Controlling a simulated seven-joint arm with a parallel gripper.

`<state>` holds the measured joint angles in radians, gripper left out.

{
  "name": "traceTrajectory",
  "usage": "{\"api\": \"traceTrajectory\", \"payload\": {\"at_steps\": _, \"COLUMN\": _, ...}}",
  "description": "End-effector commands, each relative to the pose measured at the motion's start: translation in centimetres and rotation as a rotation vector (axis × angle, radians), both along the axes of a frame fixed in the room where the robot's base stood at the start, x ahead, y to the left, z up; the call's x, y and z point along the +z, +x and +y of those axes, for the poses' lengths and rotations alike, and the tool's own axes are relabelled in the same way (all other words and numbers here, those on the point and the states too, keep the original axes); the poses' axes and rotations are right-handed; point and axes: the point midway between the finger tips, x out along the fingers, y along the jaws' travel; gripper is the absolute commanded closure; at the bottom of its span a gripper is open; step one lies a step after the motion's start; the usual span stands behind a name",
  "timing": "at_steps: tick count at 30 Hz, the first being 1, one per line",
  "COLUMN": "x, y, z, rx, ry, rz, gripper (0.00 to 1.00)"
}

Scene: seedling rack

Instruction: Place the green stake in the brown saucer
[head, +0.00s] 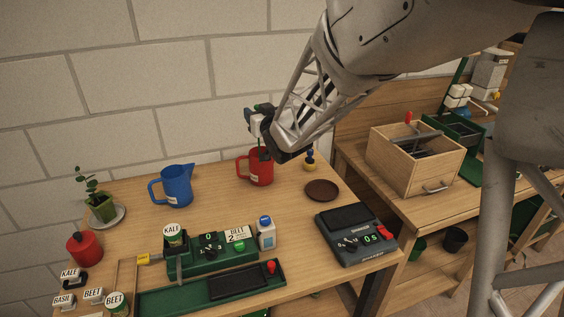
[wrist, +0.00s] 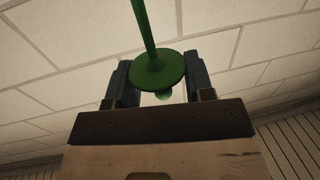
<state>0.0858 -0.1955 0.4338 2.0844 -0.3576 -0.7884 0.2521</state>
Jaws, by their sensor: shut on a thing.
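The green stake (wrist: 145,25) has a thin shaft and a round disc near one end. In the wrist view my gripper (wrist: 160,84) is shut on it just by the disc, with one finger on each side. In the head view my gripper (head: 262,134) is raised at the end of the arm, over the back of the table by the red mug; the stake cannot be told clearly there. The brown saucer (head: 322,191) lies flat and empty on the table, to the right of and below my gripper in the picture.
The red mug (head: 256,172) stands under my gripper, with a blue jug (head: 176,186) to its left. A wooden box (head: 413,164) stands on the right bench.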

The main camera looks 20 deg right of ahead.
Motion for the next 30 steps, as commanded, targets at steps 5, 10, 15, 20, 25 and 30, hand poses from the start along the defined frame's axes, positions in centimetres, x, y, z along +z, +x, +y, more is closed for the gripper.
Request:
{"api": "traceTrajectory", "payload": {"at_steps": 5, "x": -1.0, "y": 0.0, "z": -4.2, "rx": -0.037, "ry": -0.001, "rz": 0.002, "gripper": 0.73}}
{"api": "traceTrajectory", "payload": {"at_steps": 10, "x": -1.8, "y": -0.3, "z": -7.9, "rx": -0.068, "ry": -0.001, "rz": 0.000, "gripper": 0.73}}
{"api": "traceTrajectory", "payload": {"at_steps": 15, "x": -2.7, "y": -0.7, "z": -11.7, "rx": -0.098, "ry": -0.001, "rz": 0.001, "gripper": 0.73}}
{"api": "traceTrajectory", "payload": {"at_steps": 20, "x": -3.4, "y": -1.4, "z": -15.1, "rx": -0.125, "ry": 0.001, "rz": 0.002, "gripper": 0.73}}
{"api": "traceTrajectory", "payload": {"at_steps": 25, "x": -4.2, "y": -2.1, "z": -18.3, "rx": -0.151, "ry": 0.003, "rz": 0.003, "gripper": 0.73}}
{"api": "traceTrajectory", "payload": {"at_steps": 30, "x": -4.8, "y": -2.7, "z": -20.5, "rx": -0.169, "ry": 0.006, "rz": 0.004, "gripper": 0.73}}
